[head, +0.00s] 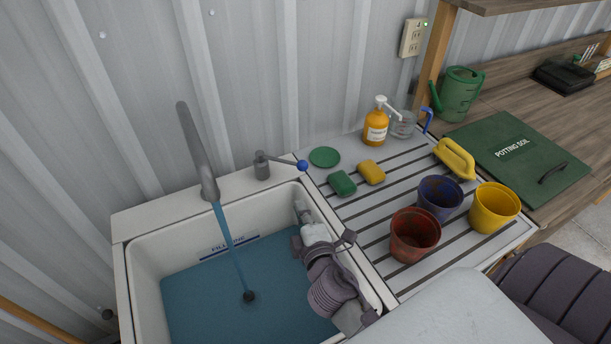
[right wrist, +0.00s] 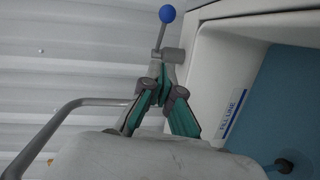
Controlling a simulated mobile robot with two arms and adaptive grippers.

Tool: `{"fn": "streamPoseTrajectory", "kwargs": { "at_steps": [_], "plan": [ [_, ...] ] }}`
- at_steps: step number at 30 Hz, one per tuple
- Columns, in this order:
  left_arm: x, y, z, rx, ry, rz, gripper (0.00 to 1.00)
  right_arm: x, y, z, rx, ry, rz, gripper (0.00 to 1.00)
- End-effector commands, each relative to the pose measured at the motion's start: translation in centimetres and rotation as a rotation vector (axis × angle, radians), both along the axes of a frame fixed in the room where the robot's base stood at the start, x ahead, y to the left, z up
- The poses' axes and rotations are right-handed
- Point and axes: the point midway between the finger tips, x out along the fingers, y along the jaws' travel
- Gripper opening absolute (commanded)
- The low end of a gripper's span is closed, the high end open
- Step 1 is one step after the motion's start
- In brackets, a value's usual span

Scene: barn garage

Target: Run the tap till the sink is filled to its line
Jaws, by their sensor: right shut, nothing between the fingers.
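The white sink (head: 139,268) holds blue water (head: 195,300). Its surface lies close below the blue stripe of the FILL LINE label (head: 230,247), which also shows in the right wrist view (right wrist: 233,111). The grey tap (head: 198,155) runs a blue stream into the water, above a dark round drain or plug (head: 249,297). The tap lever's blue knob (head: 302,166) points right of its grey base (head: 262,165); the knob also shows in the right wrist view (right wrist: 167,14). My right gripper (head: 303,212) is shut and empty over the sink's right side, apart from the lever. My left gripper is not in view.
Right of the sink, the ribbed drainboard (head: 355,222) holds a green sponge (head: 342,184), a yellow sponge (head: 371,172), a soap bottle (head: 376,124), and red (head: 415,236), blue (head: 440,198) and yellow (head: 495,208) pots. The metal wall (head: 140,90) stands close behind the tap.

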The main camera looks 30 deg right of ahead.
Motion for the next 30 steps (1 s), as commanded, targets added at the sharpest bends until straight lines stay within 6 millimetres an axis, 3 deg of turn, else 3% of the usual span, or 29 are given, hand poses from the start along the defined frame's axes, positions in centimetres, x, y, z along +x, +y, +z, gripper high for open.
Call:
{"fn": "streamPoseTrajectory", "kwargs": {
  "at_steps": [15, 21, 30],
  "plan": [
    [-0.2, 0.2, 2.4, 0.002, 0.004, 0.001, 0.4, 9.6, -2.8, -1.0, -0.002, -0.001, -0.006, 0.0],
    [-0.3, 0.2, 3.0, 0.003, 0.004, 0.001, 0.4, 10.7, -5.2, -1.7, -0.001, 0.0, -0.006, 0.0],
    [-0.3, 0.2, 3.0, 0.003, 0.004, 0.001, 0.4, 11.1, -5.9, -1.9, 0.002, -0.001, -0.006, 0.0]
  ]
}}
